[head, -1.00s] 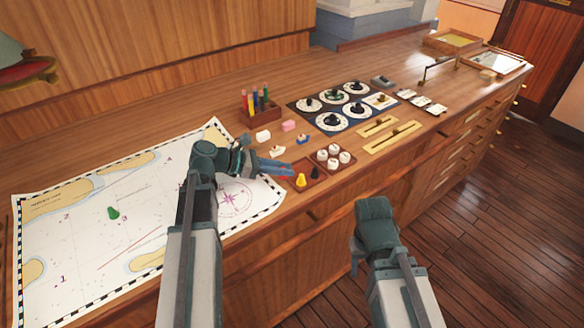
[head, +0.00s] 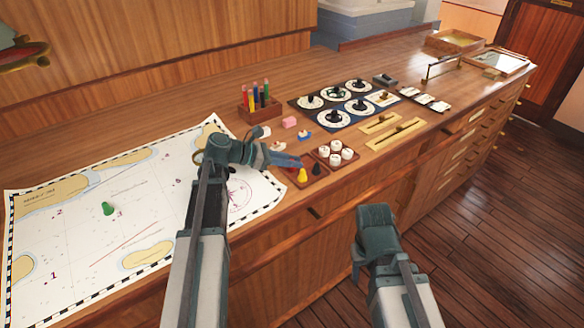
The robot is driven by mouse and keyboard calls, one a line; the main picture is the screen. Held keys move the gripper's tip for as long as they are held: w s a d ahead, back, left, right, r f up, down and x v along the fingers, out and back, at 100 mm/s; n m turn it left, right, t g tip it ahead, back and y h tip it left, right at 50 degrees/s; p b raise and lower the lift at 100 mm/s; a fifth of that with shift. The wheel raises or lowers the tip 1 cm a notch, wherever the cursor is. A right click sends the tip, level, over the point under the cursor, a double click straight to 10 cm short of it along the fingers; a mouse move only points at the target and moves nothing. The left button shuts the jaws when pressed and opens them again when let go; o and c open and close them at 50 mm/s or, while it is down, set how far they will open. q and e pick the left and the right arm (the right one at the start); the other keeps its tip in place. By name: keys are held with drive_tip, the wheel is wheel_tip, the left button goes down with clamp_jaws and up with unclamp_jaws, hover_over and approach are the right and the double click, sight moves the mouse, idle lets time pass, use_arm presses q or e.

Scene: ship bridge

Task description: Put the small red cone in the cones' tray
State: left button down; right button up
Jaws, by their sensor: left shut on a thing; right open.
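The cones' tray (head: 312,179) is a small reddish-brown tray at the front edge of the counter. A yellow cone (head: 303,175) and a black cone (head: 317,169) stand in it. My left gripper (head: 296,163) is shut at the tray's far left side, its fingers low over the tray. The small red cone is mostly hidden by the fingers; only a bit of red shows under them. A green cone (head: 107,208) stands on the chart (head: 80,235). My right gripper (head: 362,262) is open and empty in front of the counter, its fingers mostly hidden.
A tray of white pieces (head: 335,155) adjoins the cones' tray on the right. A pen holder (head: 260,105), a pink block (head: 289,122) and a blue-and-white piece (head: 305,135) stand behind. Dials (head: 345,103) and brass slides (head: 395,134) lie to the right.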

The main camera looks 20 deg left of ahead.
use_arm(q)
drive_tip(key=shift+f, duration=0.15)
drive_tip(key=c, duration=0.8)
unclamp_jaws()
drive_tip(key=shift+r+p, duration=0.3)
drive_tip(key=p+v, duration=0.4)
drive_tip(key=v, duration=0.6)
drive_tip(key=shift+s+a, duration=0.2)
drive_tip(key=shift+s+a+r, duration=0.2)
drive_tip(key=shift+s+a, duration=0.15)
drive_tip(key=shift+a, duration=0.25)
drive_tip(key=shift+s, duration=0.1)
